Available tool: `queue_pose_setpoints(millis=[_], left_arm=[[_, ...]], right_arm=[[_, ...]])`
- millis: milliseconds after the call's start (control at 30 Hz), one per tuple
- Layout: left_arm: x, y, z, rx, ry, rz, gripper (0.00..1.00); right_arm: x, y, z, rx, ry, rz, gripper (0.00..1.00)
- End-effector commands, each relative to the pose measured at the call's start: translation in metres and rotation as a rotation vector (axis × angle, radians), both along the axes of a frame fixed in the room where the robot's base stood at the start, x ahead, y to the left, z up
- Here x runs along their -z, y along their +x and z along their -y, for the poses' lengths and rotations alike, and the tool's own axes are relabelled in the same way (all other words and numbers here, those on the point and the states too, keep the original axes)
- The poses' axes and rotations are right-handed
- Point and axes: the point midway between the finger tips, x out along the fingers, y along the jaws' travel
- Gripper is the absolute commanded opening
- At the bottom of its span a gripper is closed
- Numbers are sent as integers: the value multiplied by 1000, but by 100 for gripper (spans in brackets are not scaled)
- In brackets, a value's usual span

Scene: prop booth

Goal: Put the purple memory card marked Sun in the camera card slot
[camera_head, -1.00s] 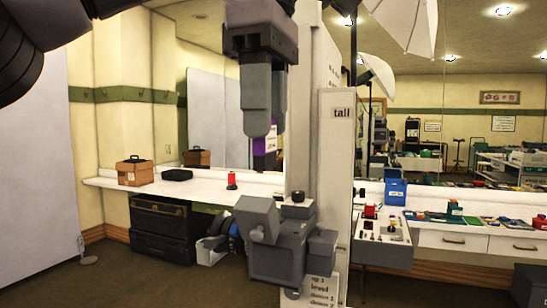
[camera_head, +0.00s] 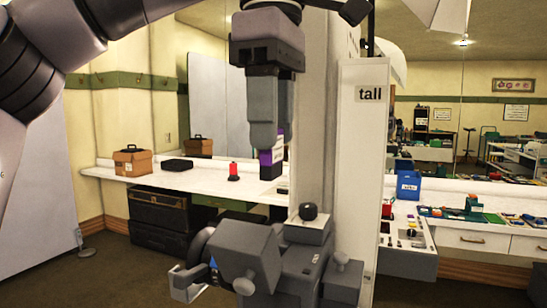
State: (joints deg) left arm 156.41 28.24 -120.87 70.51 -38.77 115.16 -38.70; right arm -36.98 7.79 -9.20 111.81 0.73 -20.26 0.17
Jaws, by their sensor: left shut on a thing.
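My left gripper (camera_head: 265,140) points down in the upper middle of the head view. It is shut on a purple card (camera_head: 271,158) with a dark lower end, which hangs below the fingertips. I cannot read a mark on the card. The grey camera (camera_head: 300,262) stands at the lower middle, with a black knob on top and a round part at its left side. The card is above the camera and apart from it in the picture. I cannot make out the card slot. My right gripper is not in view.
A tall white panel marked "tall" (camera_head: 361,190) stands right behind the camera. A white counter (camera_head: 120,174) at the left bears a brown case (camera_head: 132,161), a black case (camera_head: 176,165) and a red item (camera_head: 234,172). A blue box (camera_head: 408,186) and an open drawer (camera_head: 405,262) are at right.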

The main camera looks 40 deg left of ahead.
Motion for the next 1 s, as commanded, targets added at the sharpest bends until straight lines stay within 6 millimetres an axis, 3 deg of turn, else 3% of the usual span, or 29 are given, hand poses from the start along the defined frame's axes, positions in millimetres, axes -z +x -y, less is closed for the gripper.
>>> queue_pose_setpoints(millis=[233, 1000], left_arm=[[36, 0, 0, 3, -1, -8, 10], [82, 0, 0, -1, -1, -3, 10]], right_arm=[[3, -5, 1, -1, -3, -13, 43], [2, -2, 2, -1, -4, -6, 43]])
